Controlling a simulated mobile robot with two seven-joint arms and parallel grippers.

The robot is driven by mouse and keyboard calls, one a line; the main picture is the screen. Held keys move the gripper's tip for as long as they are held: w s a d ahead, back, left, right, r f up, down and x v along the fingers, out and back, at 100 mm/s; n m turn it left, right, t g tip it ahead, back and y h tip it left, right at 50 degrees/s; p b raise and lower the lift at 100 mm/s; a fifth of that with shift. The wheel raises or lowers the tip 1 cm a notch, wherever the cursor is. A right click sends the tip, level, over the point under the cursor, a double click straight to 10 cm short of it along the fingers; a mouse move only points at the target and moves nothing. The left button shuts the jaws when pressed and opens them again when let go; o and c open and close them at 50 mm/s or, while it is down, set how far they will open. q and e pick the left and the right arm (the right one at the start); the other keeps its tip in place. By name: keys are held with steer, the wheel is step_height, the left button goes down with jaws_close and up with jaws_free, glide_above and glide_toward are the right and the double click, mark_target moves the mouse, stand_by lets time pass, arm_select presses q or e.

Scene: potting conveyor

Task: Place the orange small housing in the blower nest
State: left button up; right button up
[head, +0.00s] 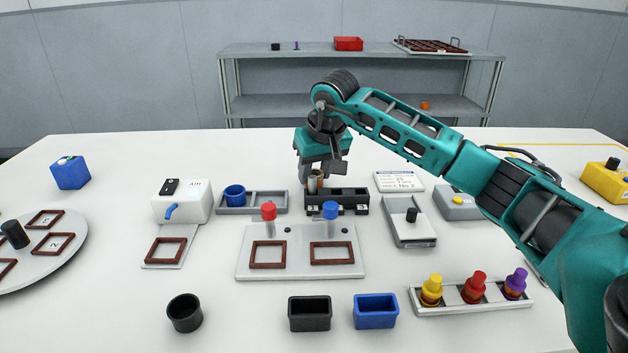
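A small orange piece (425,105), which looks like the orange small housing, sits on the lower shelf of the back rack; its details are too small to tell. The blower is the white unit marked AIR (182,203) on the left of the table. Its nest, a brown square frame (151,251) on a grey plate in front of it, looks empty. My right gripper (318,178) points down over the left end of a black rack at the table's middle. Small brownish cylinders show at its fingertips; whether it grips one is unclear. My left gripper is out of view.
The black rack (350,196) stands behind a white fixture (300,272) with red and blue knobs. A grey tray (266,201) holds a blue cup. Black and blue bins (376,311) stand in front. A round plate (62,262) is at left. The front left table is clear.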

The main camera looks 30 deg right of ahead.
steer(key=shift+c, duration=1.1)
steer(key=shift+r, duration=0.1)
